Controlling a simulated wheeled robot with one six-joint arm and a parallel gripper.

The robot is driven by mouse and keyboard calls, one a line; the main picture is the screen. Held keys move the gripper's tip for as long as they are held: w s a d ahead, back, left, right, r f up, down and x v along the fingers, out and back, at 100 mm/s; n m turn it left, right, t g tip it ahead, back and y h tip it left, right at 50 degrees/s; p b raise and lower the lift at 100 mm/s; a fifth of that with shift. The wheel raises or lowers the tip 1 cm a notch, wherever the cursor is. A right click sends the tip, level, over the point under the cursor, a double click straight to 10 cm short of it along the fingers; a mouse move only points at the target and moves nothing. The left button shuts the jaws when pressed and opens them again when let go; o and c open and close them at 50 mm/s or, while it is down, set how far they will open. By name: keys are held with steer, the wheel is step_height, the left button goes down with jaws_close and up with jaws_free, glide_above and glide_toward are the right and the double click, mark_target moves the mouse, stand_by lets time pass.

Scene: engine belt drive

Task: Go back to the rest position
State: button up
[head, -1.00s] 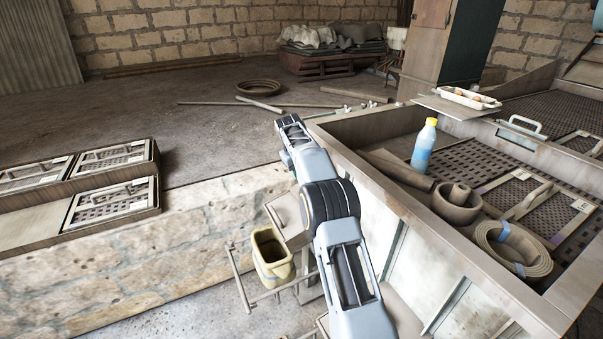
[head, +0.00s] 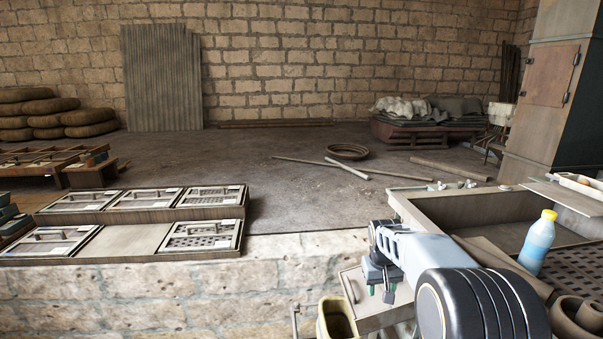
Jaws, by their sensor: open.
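My gripper (head: 380,290) hangs at the end of my arm, in the lower right middle of the head view. It points down and its jaws are apart, with nothing seen between them. It is over a small grey surface (head: 352,292) beside the left wall of the workbench tray (head: 428,205). My arm reaches in from the lower right corner.
A yellowish bucket (head: 335,322) is below my gripper. A stone ledge (head: 180,295) carries crates with framed grates (head: 200,232).

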steer(key=s+a+r+t, duration=0.1)
steer(key=s+a+r, duration=0.1)
steer(key=s, duration=0.9)
steer(key=s+a+r+t+y, duration=0.1)
steer(key=s+a+r+t, duration=0.1)
steer(key=s, duration=0.9)
steer(key=shift+s+a+r, duration=0.4)
steer(key=shift+a+r, duration=0.15)
steer(key=shift+r, duration=0.1)
steer(key=shift+c, duration=0.5)
